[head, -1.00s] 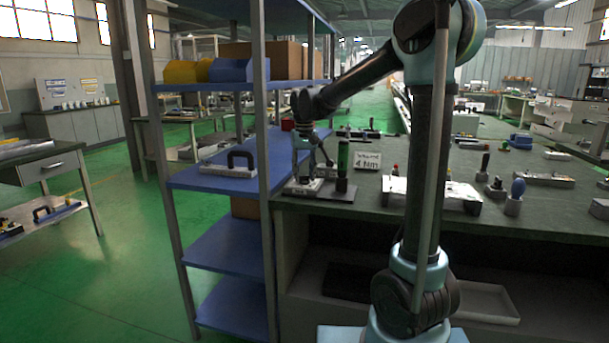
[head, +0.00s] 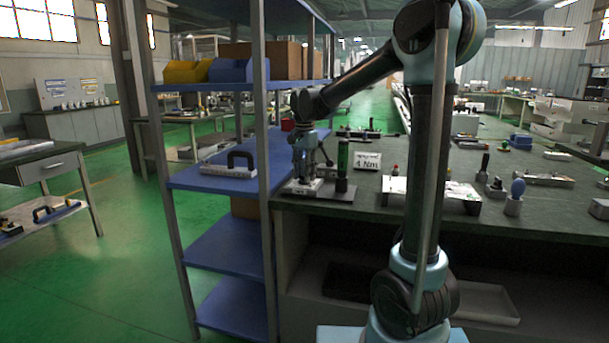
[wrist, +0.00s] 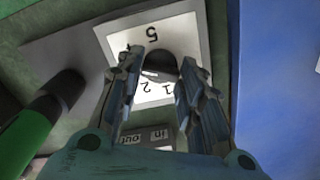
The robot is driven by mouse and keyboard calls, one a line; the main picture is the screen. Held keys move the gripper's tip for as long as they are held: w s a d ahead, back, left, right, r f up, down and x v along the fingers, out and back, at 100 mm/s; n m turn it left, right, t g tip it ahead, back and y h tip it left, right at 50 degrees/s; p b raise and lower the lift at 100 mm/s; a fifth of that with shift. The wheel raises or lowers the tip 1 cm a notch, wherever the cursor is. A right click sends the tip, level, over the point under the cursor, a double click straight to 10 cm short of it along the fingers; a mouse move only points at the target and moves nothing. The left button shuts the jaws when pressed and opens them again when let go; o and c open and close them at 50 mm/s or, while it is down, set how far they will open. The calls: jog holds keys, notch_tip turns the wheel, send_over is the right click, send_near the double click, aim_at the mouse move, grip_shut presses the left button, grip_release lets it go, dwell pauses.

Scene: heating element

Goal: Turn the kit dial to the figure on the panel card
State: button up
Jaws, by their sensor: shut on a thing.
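The kit dial is a black round knob (wrist: 160,66) on a white plate (wrist: 110,40) printed with figures; 5, 1 and 2 show in the wrist view, and the others are hidden. My gripper (wrist: 162,72) has a finger on each side of the knob and is shut on it. In the head view my gripper (head: 304,172) points down at the kit plate (head: 338,194) near the bench's left end. The dial's pointer cannot be made out. The panel card (head: 367,161) stands behind the kit and reads 4 Nm.
A dark green-handled tool (head: 343,158) stands upright close to the right of my gripper; its green handle (wrist: 25,140) also shows in the wrist view. A blue shelf unit (head: 215,180) stands close on the left. Labels in and out (wrist: 145,136) show on the kit.

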jog(key=shift+m, duration=1.6)
jog(key=o, duration=1.1)
jog(key=shift+c, duration=0.2)
jog(key=shift+r, duration=0.15)
notch_tip(320, 180, up, 12)
jog(key=shift+f, duration=0.2)
